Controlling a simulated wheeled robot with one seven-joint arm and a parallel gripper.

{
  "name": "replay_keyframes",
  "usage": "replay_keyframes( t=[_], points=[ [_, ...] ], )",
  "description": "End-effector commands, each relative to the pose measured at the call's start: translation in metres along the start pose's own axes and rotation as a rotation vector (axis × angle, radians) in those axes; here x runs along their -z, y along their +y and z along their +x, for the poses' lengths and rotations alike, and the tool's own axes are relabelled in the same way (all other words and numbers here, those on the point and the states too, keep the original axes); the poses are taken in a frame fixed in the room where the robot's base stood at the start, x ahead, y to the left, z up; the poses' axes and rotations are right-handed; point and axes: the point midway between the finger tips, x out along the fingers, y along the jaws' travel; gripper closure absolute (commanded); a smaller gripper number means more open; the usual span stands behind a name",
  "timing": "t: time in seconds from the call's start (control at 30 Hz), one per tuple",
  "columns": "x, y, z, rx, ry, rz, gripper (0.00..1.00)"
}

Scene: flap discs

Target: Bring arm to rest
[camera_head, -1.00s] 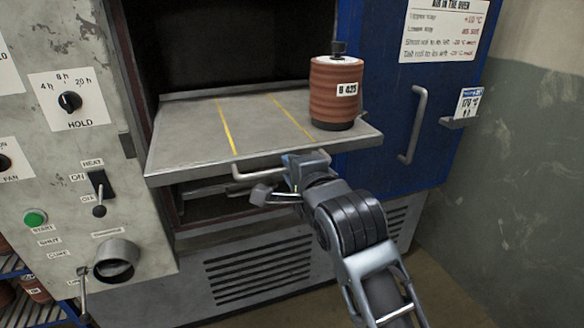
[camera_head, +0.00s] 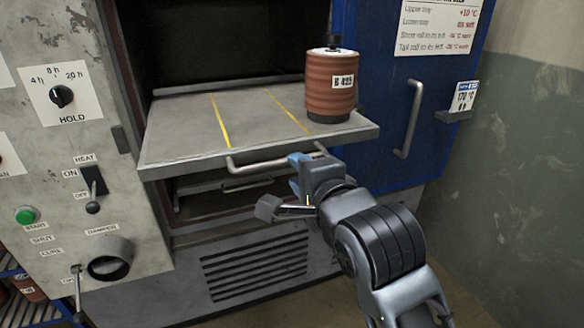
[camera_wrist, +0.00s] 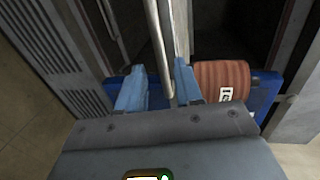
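My gripper (camera_head: 302,168) is at the right part of the bar handle (camera_head: 262,163) on the front of the pulled-out oven tray (camera_head: 185,135). In the wrist view, the two blue fingers of my gripper (camera_wrist: 159,88) stand apart, with a metal bar (camera_wrist: 158,45) showing between them, closer to the right finger. I cannot tell whether it touches. A reddish-brown roll (camera_head: 332,88) labelled "B 425" stands upright on the tray's right side; it also shows in the wrist view (camera_wrist: 222,80). My arm reaches up from the lower right.
The blue oven door (camera_head: 378,120) stands open at the right with a vertical handle (camera_head: 409,118). A control panel (camera_head: 60,140) with knobs and levers is at the left. A lower tray handle (camera_head: 247,184) shows below. Floor at lower right is free.

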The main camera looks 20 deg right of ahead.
Motion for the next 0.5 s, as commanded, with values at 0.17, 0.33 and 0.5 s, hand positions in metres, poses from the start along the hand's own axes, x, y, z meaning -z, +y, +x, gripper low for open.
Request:
replay_keyframes(
  t=[0.17, 0.33, 0.5],
  points=[
    [0.0, 0.0, -0.015, 0.0, 0.0, 0.0, 0.65],
    [0.0, 0.0, -0.017, -0.001, 0.0, 0.0, 0.65],
    [0.0, 0.0, -0.017, 0.0, 0.0, 0.0, 0.65]
  ],
)
